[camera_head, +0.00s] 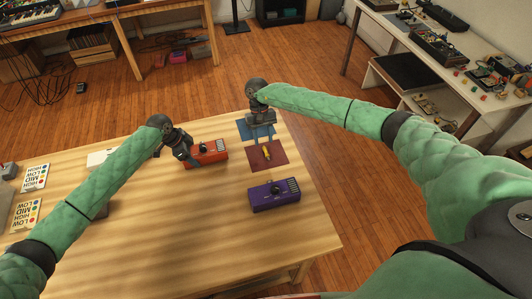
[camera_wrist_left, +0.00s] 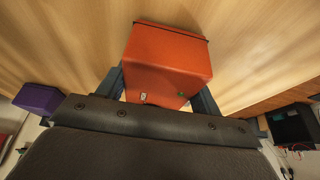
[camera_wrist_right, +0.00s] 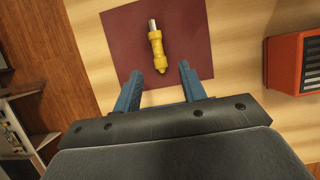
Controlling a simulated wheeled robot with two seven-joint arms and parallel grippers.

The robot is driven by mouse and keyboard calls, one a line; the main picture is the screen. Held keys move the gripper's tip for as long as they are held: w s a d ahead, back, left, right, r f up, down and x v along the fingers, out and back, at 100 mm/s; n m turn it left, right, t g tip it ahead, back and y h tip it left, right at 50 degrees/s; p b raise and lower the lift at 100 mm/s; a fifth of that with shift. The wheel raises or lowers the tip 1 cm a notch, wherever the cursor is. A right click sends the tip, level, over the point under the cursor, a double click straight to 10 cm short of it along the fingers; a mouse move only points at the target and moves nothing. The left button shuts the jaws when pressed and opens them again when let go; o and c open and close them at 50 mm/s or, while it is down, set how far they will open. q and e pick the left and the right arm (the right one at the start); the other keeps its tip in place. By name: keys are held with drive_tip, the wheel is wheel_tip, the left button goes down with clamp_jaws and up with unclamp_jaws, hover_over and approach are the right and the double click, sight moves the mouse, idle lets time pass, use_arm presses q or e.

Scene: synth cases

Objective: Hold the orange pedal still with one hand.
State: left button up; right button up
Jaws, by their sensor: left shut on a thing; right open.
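The orange pedal (camera_head: 209,155) lies on the wooden table, and my left gripper (camera_head: 190,161) is shut on its left end. In the left wrist view the orange pedal (camera_wrist_left: 165,60) sits between the two fingers (camera_wrist_left: 160,92). In the right wrist view part of the orange pedal (camera_wrist_right: 293,62) shows at the right edge. My right gripper (camera_head: 263,138) is open and empty over the table's far right part. In the right wrist view its fingers (camera_wrist_right: 158,85) stand apart, near a yellow plug (camera_wrist_right: 157,48) with a metal tip on a dark red mat (camera_wrist_right: 120,30).
A purple pedal (camera_head: 274,195) lies to the right of the orange one, nearer the front. Cards with coloured dots (camera_head: 26,213) lie at the left. The table's front middle is clear.

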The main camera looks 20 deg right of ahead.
drive_tip(key=x, duration=0.2)
drive_tip(key=shift+s+f, duration=0.1)
drive_tip(key=shift+f, duration=0.3)
clamp_jaws()
wheel_tip(320, 180, up, 10)
drive_tip(key=s+d+f+t+y, duration=0.25)
drive_tip(key=s+d, duration=0.25)
drive_tip(key=d, duration=0.3)
drive_tip(key=w+a+r+n+t+y, duration=0.1)
drive_tip(key=w+a+n+t, duration=0.1)
drive_tip(key=a, duration=0.5)
drive_tip(key=shift+w+t+y, duration=0.35)
drive_tip(key=shift+w+t, duration=0.1)
drive_tip(key=shift+w, duration=0.3)
